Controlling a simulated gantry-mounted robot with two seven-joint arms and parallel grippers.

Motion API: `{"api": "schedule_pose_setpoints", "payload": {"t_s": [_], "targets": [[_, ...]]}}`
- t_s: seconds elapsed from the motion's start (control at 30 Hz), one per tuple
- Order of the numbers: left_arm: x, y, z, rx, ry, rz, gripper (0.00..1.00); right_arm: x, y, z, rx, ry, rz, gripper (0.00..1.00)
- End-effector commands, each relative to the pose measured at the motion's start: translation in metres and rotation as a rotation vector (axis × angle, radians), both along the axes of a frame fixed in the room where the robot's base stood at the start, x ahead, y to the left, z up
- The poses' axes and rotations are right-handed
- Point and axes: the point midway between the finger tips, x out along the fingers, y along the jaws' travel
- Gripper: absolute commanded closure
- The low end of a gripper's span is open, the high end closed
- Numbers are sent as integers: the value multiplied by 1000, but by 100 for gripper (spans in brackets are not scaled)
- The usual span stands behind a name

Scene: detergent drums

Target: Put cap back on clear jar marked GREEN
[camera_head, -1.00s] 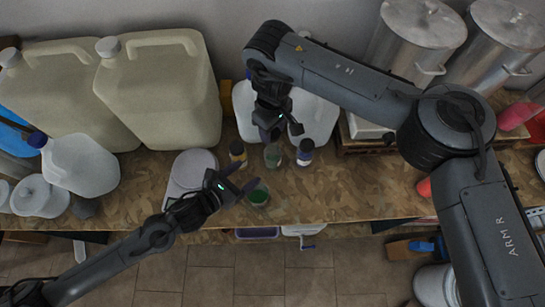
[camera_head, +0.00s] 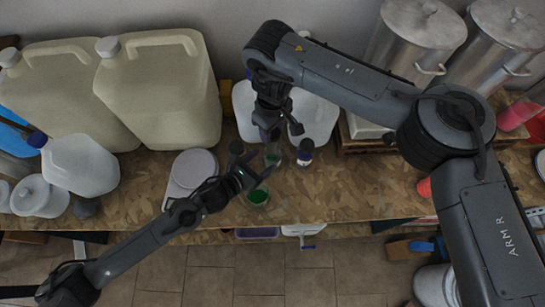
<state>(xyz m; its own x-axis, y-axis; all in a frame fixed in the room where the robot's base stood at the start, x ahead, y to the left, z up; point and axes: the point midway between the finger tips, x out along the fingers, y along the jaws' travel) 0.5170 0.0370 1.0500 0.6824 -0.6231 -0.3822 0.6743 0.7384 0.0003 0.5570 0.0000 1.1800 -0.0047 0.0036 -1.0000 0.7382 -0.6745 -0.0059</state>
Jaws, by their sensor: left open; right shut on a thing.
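A small clear jar (camera_head: 272,156) with greenish contents stands on the worktop below my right gripper (camera_head: 276,137). That gripper looks shut on the jar's upper part, though the contact is small and partly hidden. My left gripper (camera_head: 262,167) is open and empty, its fingers pointing up and right just in front of this jar. A round clear container (camera_head: 258,196) with green inside sits below the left fingers. Labels are too small to read, and I cannot make out a loose cap.
A white scale-like device (camera_head: 192,170) is left of my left gripper. Large jugs (camera_head: 160,90) line the back.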

Motion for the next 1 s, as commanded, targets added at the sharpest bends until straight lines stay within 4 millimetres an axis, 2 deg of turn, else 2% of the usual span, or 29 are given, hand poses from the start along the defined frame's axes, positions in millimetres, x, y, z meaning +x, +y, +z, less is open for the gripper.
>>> {"api": "schedule_pose_setpoints", "payload": {"t_s": [0.1, 0.3, 0.77, 0.87, 1.0], "targets": [[12, -12, -6, -2, 1, 1, 30, 0, 0, 0, 0, 0, 0, 85], [25, -23, -14, 0, 0, 1, 30, 0, 0, 0, 0, 0, 0, 85], [30, -28, -17, 0, 0, 0, 30, 0, 0, 0, 0, 0, 0, 85], [30, -28, -17, 0, 0, 0, 42, 0, 0, 0, 0, 0, 0, 85], [30, -28, -17, 0, 0, 0, 64, 0, 0, 0, 0, 0, 0, 85]]}}
